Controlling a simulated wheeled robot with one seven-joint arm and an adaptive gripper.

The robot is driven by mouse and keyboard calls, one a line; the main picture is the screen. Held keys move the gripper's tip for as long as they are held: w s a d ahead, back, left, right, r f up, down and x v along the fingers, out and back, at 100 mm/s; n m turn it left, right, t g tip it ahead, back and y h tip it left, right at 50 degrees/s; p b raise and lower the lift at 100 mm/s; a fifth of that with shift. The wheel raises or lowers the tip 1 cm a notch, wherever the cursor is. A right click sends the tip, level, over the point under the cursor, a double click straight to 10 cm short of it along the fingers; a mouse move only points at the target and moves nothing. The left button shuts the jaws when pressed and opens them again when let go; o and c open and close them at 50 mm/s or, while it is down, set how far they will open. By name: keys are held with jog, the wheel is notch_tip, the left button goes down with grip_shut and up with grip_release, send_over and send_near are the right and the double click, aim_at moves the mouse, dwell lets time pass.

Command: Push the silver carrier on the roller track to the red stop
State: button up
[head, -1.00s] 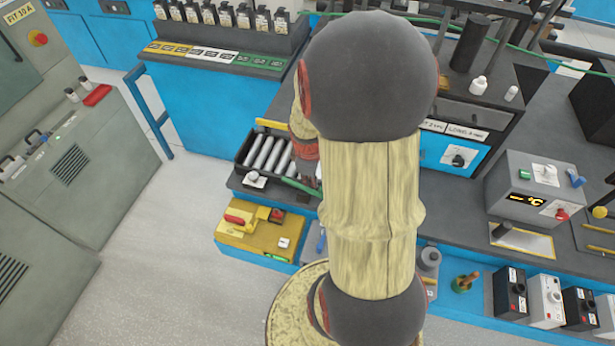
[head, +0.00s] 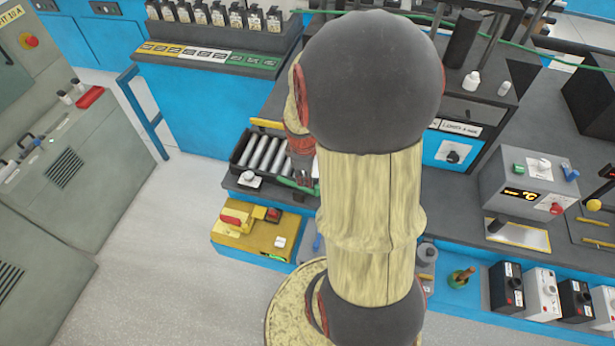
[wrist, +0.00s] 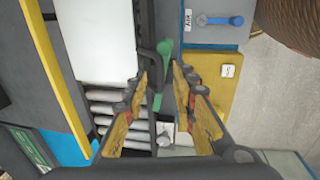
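The roller track (head: 262,153) lies on the bench with bare silver rollers at its left end; my arm hides the rest in the head view. In the wrist view its rollers (wrist: 104,108) run beside a yellow rail. A flat pale plate, apparently the silver carrier (wrist: 95,40), covers the track beyond the bare rollers. My gripper (wrist: 161,68) points down over the track's side, its yellow fingers apart. A black and green lever-like part (wrist: 157,88) shows between the fingers; I cannot tell whether they touch it. I cannot make out the red stop.
A yellow box with a red switch (head: 248,231) stands in front of the track. A white knob (head: 250,179) sits at the track's near edge. A grey temperature unit (head: 527,186) stands to the right. The floor at left is clear.

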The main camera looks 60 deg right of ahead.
notch_tip(320, 180, up, 10)
jog(key=a, duration=0.1)
jog(key=shift+s+a, duration=0.35)
dwell(0.4)
jog(key=a+r+m+t+b, duration=0.1)
jog(key=a+r, duration=0.2)
jog(key=a, duration=0.6)
jog(key=a+r+m+t+y+b, duration=0.1)
jog(key=a+r, duration=0.3)
jog(key=a, duration=0.5)
jog(key=a+r+m+t+b, duration=0.1)
jog(key=a+r+m+t, duration=0.1)
jog(key=a, duration=0.7)
jog(key=shift+a+r+t+y, duration=0.15)
jog(key=shift+r+t+y, duration=0.3)
jog(key=shift+r, duration=0.4)
jog(key=shift+w, duration=0.1)
